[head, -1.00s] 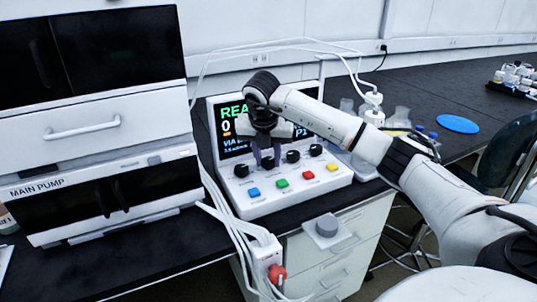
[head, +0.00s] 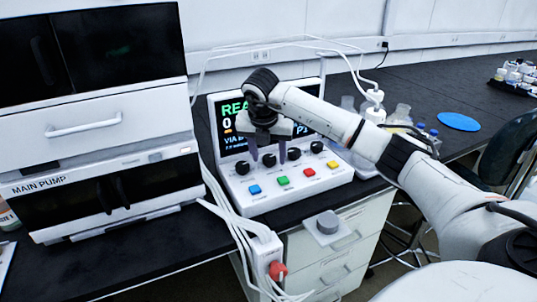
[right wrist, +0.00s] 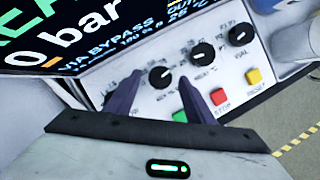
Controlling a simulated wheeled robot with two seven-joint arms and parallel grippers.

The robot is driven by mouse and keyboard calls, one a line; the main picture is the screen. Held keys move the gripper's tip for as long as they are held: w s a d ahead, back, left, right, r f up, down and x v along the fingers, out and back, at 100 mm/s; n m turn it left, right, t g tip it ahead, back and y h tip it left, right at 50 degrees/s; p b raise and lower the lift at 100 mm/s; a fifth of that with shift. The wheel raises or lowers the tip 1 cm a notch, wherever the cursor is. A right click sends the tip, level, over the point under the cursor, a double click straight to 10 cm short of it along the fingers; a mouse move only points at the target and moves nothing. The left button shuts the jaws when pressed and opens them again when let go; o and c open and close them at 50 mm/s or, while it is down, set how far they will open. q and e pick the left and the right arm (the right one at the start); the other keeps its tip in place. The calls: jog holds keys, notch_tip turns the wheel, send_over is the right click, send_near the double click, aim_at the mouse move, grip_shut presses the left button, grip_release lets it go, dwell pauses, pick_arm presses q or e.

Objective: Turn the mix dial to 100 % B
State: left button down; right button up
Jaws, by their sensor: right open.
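The white control box (head: 300,192) has a row of black dials above coloured buttons. My right gripper (head: 268,157) is open over the second dial from the left (head: 269,160). In the right wrist view, that dial (right wrist: 162,77) shows between and beyond the two open fingertips (right wrist: 158,92), with a white pointer mark on its face. The fingers do not appear to touch it. The dial labels are too small or blurred for me to tell which one is the mix dial. The screen (head: 232,121) is partly hidden by my right arm. My left gripper is out of view.
Blue (head: 255,190), green (head: 283,180), red (head: 309,172) and yellow (head: 333,164) buttons sit just in front of the dials. The main pump stack (head: 105,168) stands at left. White cables (head: 222,200) run between.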

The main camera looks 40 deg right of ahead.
jog(key=v, duration=1)
jog(key=shift+p, duration=0.3)
jog(key=shift+r, duration=0.1)
